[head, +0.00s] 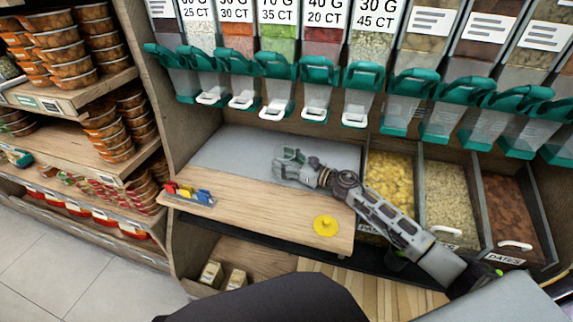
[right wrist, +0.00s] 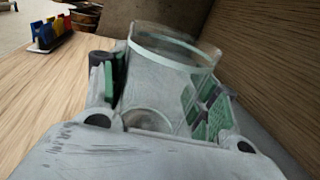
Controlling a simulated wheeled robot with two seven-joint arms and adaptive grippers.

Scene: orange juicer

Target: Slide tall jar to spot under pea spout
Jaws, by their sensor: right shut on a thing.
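A clear glass jar (right wrist: 175,75) stands between the fingers of my right gripper (right wrist: 155,95) in the right wrist view, its open rim showing above them. In the head view my right gripper (head: 290,161) is over the wooden counter by the grey panel; the jar is hard to make out there. A dispenser with green contents (head: 277,45), likely the peas, hangs in the row above. Its white spout lever (head: 274,110) is above and slightly left of my right gripper. My left gripper is not in view.
A small rack with red, yellow and blue pieces (head: 188,194) sits at the counter's left end. A yellow disc (head: 325,226) lies near its front right. Open bins, one of dates (head: 512,212), are at right. The counter (head: 250,203) between rack and disc is clear.

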